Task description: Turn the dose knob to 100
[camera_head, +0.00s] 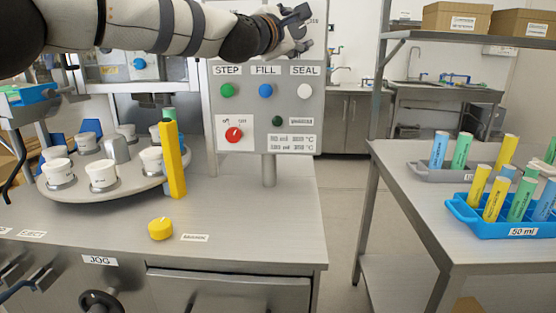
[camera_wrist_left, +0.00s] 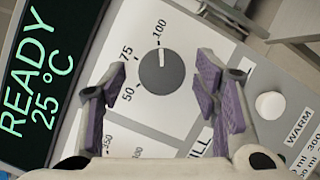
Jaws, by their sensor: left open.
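The dose knob (camera_wrist_left: 162,74) is a dark grey round dial on a white plate in the left wrist view. Labels 50, 75 and 100 stand around it, and its white pointer mark points up at the 100 label (camera_wrist_left: 159,30). My left gripper (camera_wrist_left: 162,72) is open, with one purple-padded finger on each side of the knob in the picture and a gap on both sides. In the head view my left gripper (camera_head: 291,28) is at the top of the control panel (camera_head: 216,105), and the knob is hidden there. My right gripper is not seen.
A dark display (camera_wrist_left: 42,75) reads READY 25 °C. Below my arm are green STEP (camera_head: 227,90), blue FILL (camera_head: 265,91) and white SEAL (camera_head: 304,91) buttons and a red knob (camera_head: 233,134). A carousel with white cups (camera_head: 103,175) and a yellow post (camera_head: 173,160) stand left.

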